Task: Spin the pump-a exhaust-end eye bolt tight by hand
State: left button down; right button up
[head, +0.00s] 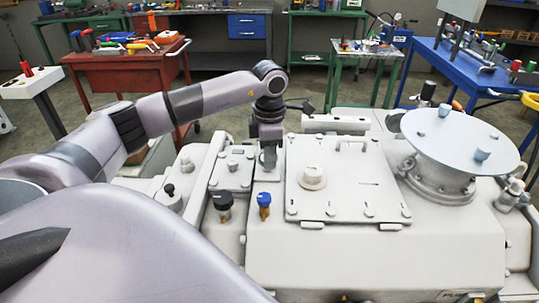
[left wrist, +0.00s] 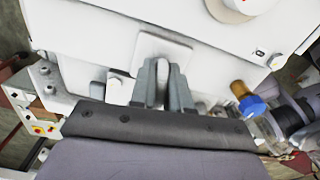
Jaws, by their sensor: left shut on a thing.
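My left gripper (head: 268,160) points straight down at the pale grey pump, just left of the flat cover plate. In the left wrist view its two grey fingers (left wrist: 162,92) are shut on a slim light-grey upright piece, the eye bolt (left wrist: 162,72). The eye bolt stands at a small square plate on the pump housing (left wrist: 100,35). In the head view the fingers mostly hide the bolt, and its threads and seat cannot be seen. My right gripper is not in view.
A blue-capped brass fitting (head: 264,202) and a black knob (head: 223,204) stand close in front of the gripper. The cover plate (head: 350,190) with a round cap lies to the right, then a large round flange (head: 460,140). Tool-laden benches stand behind.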

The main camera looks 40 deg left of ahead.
pick_arm(q)
jog(key=shift+r+m, duration=0.15)
jog(key=shift+m, duration=0.45)
jog(key=shift+w, duration=0.1)
jog(key=c, duration=1.2)
grip_release()
notch_tip(320, 180, up, 7)
jog(key=shift+r+b, duration=0.1)
jog(key=shift+b, duration=0.2)
